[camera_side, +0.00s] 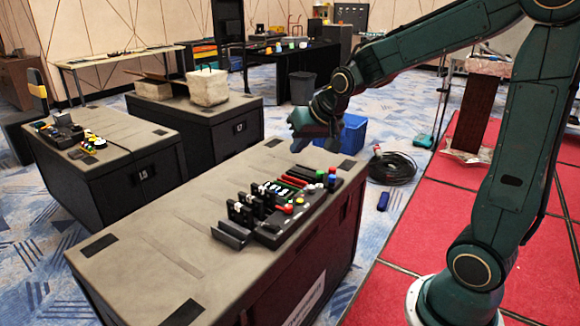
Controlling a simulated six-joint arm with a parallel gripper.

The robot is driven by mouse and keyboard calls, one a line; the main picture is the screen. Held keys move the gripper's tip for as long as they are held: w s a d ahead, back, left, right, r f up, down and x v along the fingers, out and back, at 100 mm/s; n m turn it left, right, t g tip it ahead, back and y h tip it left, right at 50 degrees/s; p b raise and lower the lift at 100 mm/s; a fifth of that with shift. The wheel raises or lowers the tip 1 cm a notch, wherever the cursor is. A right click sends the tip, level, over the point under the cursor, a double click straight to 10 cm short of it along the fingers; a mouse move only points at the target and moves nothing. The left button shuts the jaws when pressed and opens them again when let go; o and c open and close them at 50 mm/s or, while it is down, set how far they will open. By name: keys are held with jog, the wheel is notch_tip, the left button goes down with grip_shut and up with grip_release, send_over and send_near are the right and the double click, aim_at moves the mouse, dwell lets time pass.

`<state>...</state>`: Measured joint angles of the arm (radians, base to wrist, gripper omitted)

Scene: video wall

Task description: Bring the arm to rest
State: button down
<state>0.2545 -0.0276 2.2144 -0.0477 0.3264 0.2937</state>
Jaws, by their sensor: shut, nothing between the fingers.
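My gripper (306,143) is at the end of my dark green arm, which reaches in from the right.
A control panel (283,200) with coloured buttons and upright black parts stands on the nearest case. Two more cases (110,150) (225,115) stand behind. A blue bin (350,133) and coiled black cable (392,168) lie on the floor beyond.

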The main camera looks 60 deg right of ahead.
jog(key=s+a+r+n, duration=0.1)
jog(key=s+a+n, duration=0.1)
jog(key=s, duration=0.5)
jog(key=s+a+r+n+g, duration=0.1)
jog(key=s+a+n, duration=0.1)
jog(key=s+a, duration=0.2)
jog(key=s+a+r+n+y, duration=0.1)
jog(key=s+a+n, duration=0.1)
jog(key=s, duration=0.9)
jog(key=shift+a+r, duration=0.3)
jog(key=shift+a, duration=0.25)
dwell(1.4)
